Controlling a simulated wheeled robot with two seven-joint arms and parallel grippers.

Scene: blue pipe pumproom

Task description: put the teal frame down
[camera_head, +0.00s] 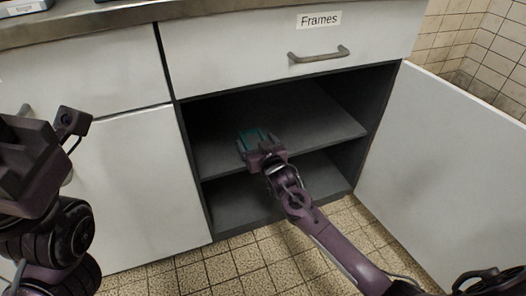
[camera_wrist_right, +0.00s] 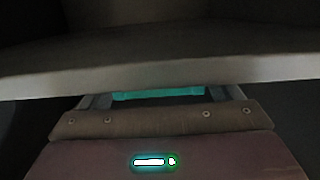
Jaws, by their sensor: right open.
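The teal frame (camera_head: 254,137) is inside the open cabinet, over the left part of the middle shelf (camera_head: 310,123). My right gripper (camera_head: 258,145) reaches into the cabinet at the frame's near side and is open. In the right wrist view, a teal bar of the frame (camera_wrist_right: 158,95) shows between the two spread fingers. Part of the frame is hidden by the gripper, and I cannot tell whether it rests fully on the shelf. My left gripper (camera_head: 28,150) is at the left edge of the head view; its fingers do not show clearly.
A drawer labelled "Frames" (camera_head: 390,38) is shut above the shelf, with a metal handle (camera_head: 319,55). The open white door (camera_head: 450,165) stands to the right. The lower compartment (camera_head: 265,198) looks empty. Shelf room is free right of the frame. A worktop edge (camera_head: 120,15) runs above.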

